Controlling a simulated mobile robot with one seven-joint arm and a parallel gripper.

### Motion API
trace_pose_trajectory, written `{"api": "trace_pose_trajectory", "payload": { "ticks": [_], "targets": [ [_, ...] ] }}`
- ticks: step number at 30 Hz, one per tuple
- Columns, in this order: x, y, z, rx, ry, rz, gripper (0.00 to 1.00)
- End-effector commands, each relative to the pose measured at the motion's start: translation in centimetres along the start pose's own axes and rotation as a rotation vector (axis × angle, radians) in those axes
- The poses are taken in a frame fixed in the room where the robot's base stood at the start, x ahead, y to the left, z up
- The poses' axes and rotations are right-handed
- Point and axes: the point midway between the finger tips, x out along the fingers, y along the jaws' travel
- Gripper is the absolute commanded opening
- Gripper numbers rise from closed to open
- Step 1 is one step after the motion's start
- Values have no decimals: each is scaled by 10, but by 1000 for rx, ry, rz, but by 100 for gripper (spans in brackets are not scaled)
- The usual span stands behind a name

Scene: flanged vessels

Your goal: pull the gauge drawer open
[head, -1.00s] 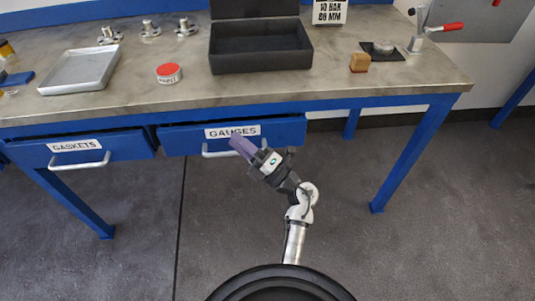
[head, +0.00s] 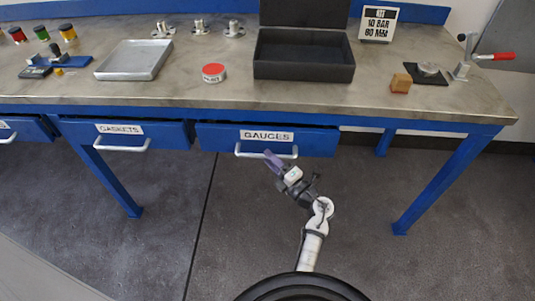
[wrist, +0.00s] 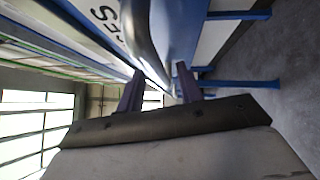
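The gauge drawer (head: 222,139) is a blue drawer front with a white GAUGES label (head: 267,136), under the bench top. I cannot tell whether it stands slightly out. Its silver bar handle (head: 248,154) runs along the lower front. My gripper (head: 273,158) is at the right part of this handle, with its purple fingers tilted up toward the drawer. In the wrist view, the two fingers of my gripper (wrist: 160,86) stand apart, and the curved handle (wrist: 150,40) reaches in between their tips. Contact with the handle cannot be made out.
The gaskets drawer (head: 75,133) with its own handle is just to the left. Blue bench legs (head: 440,185) stand at right and left. The bench top (head: 205,95) carries a black open box (head: 300,72), a tray and a red-topped can. The floor in front is clear.

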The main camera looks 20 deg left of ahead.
Motion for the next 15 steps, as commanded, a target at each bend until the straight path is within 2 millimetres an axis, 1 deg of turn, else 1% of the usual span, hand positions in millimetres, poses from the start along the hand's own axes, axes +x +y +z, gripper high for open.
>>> {"api": "trace_pose_trajectory", "payload": {
  "ticks": [1, 3, 6, 15],
  "targets": [
    [7, 1, 0, -1, 2, 1, 36],
    [14, 1, 0, -1, 1, 0, 36],
    [19, 0, 0, 0, 0, 0, 36],
    [21, 0, 0, 0, -1, 0, 36]
  ]
}}
